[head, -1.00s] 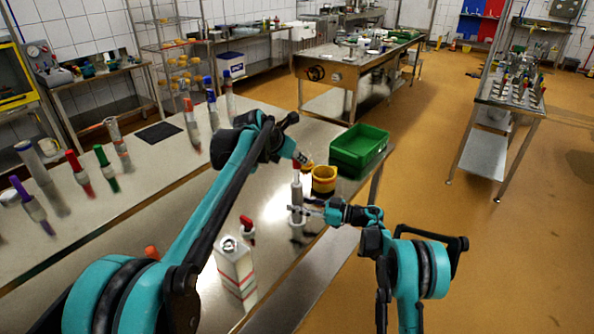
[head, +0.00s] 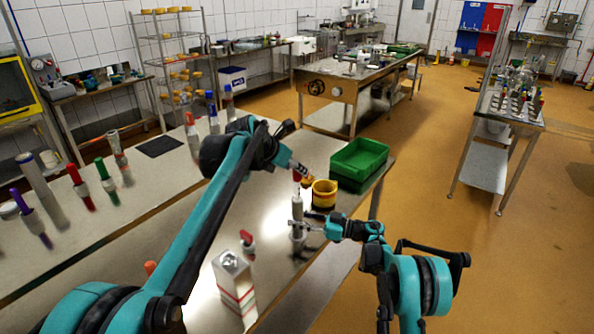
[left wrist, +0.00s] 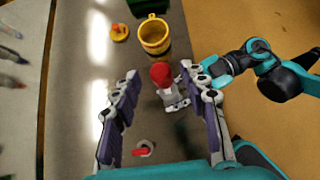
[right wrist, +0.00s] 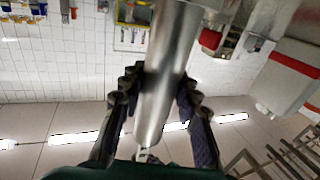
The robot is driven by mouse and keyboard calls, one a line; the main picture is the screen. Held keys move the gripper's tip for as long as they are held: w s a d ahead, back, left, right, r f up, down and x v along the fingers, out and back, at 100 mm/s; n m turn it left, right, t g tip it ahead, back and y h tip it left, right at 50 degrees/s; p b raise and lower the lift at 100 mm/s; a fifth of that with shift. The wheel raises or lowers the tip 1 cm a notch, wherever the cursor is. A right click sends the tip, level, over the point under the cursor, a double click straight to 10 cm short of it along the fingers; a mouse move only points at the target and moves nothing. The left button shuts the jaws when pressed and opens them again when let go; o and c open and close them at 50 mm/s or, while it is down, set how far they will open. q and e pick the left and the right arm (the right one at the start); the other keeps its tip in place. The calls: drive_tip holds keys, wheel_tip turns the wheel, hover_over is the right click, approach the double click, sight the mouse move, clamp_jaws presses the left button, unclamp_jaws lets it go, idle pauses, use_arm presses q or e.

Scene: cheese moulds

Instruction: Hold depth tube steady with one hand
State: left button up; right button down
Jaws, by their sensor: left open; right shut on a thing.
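The depth tube (head: 297,208) is a slim grey metal tube standing upright near the table's right edge. It has a red top (left wrist: 161,73) in the left wrist view. My right gripper (head: 297,223) is shut around the tube from the right. The right wrist view shows the metal barrel (right wrist: 162,75) between both fingers. My left gripper (left wrist: 157,82) is open above the tube, its fingers spread to either side of the red top and apart from it. In the head view my left gripper (head: 303,169) is small and partly hidden behind its own arm.
A yellow cup (head: 324,194) and a green crate (head: 360,177) stand just beyond the tube. A white canister with red stripes (head: 234,287) and a red-topped item (head: 247,243) stand nearer. Several coloured tubes line the table's left side.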

use_arm(q)
drive_tip(key=v, duration=0.9)
idle(0.6)
use_arm(e)
drive_tip(key=c, duration=1)
unclamp_jaws()
use_arm(q)
drive_tip(key=shift+a, duration=0.1)
